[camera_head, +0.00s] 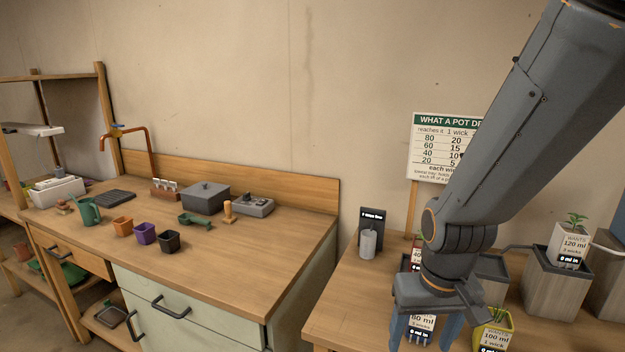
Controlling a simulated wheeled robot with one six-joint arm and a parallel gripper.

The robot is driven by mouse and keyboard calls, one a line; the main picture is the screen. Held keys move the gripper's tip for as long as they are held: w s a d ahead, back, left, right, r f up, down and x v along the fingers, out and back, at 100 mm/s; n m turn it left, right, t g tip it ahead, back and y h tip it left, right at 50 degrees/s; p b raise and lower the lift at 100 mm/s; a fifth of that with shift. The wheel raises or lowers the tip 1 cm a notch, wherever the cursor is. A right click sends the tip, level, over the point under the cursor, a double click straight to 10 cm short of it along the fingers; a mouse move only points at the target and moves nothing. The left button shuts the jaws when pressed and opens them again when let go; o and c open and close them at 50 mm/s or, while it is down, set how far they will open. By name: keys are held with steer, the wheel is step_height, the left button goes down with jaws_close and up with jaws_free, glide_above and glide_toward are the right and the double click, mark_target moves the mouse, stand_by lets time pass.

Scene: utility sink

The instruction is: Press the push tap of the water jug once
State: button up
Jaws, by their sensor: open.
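My gripper (424,334) points down over the right-hand table, with its two blue fingers apart and nothing seen held between them. A labelled pot shows between and behind the fingers. I cannot make out a water jug with a push tap in this view; my arm hides part of the right-hand table. A small green jug or can (89,211) stands on the left counter, far from my gripper, and no push tap shows on it. A grey cylinder (368,243) stands at the back left of the right-hand table, left of my gripper.
A dark display (371,222) and a sign (440,140) stand behind. The left counter (235,262) holds small pots, a grey box (206,198) and a copper pipe (147,148).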

jaws_close()
stand_by(0.3)
stand_by(1.5)
